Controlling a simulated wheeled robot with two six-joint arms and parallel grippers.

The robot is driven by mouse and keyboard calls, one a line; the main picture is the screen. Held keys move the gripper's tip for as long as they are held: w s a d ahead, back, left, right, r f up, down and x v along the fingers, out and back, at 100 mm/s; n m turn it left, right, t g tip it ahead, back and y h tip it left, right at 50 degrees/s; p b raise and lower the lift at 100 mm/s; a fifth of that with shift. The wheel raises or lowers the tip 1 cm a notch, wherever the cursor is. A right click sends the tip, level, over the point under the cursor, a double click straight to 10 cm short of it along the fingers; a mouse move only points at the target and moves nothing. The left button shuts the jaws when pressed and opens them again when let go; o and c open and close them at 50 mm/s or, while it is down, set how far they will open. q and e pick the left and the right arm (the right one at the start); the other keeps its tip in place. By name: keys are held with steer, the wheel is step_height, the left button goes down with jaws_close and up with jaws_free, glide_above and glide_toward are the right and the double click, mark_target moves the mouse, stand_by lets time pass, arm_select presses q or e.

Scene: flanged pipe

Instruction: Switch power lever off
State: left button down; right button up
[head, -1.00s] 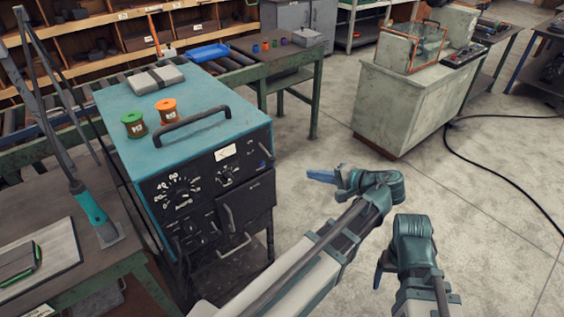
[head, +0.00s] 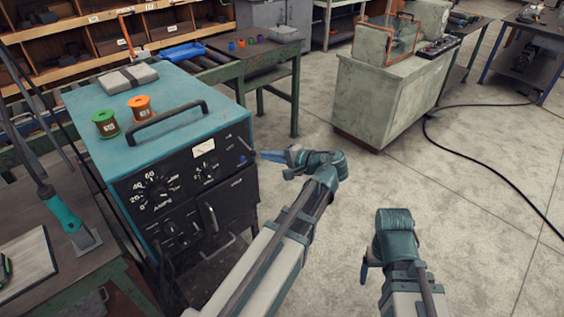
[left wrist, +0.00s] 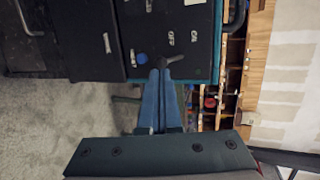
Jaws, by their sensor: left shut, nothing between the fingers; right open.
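The power lever (head: 244,144) is a small dark lever at the upper right of the black front panel (head: 228,190) on a teal machine (head: 190,99). In the left wrist view the lever (left wrist: 174,59) lies beside the white OFF and ON labels; I cannot tell which one it is set to. My left gripper (head: 264,156) is shut and empty, its blue fingers pointing at the lever from the right. In the left wrist view its fingertips (left wrist: 160,71) are right by the lever; contact is unclear. My right gripper (head: 364,271) is open and empty, away from the machine.
A blue knob (left wrist: 142,58) sits close beside the lever. Green (head: 105,124) and orange (head: 140,108) spools and a black handle (head: 167,121) are on the machine's top.

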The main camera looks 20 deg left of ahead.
mark_target(255, 153)
arm_select(q)
steer(key=shift+x, duration=1.25)
steer(key=shift+a+f+b, duration=0.2)
steer(key=shift+f+b, duration=0.25)
steer(key=shift+b, duration=0.15)
steer(key=shift+a+f+b, duration=0.2)
steer(key=shift+f+b, duration=0.2)
steer(key=shift+b, duration=0.2)
steer(key=shift+r, duration=0.1)
steer(key=shift+w+a+r+p, duration=0.1)
steer(key=shift+a+r+p, duration=0.1)
steer(key=shift+r+p, duration=0.6)
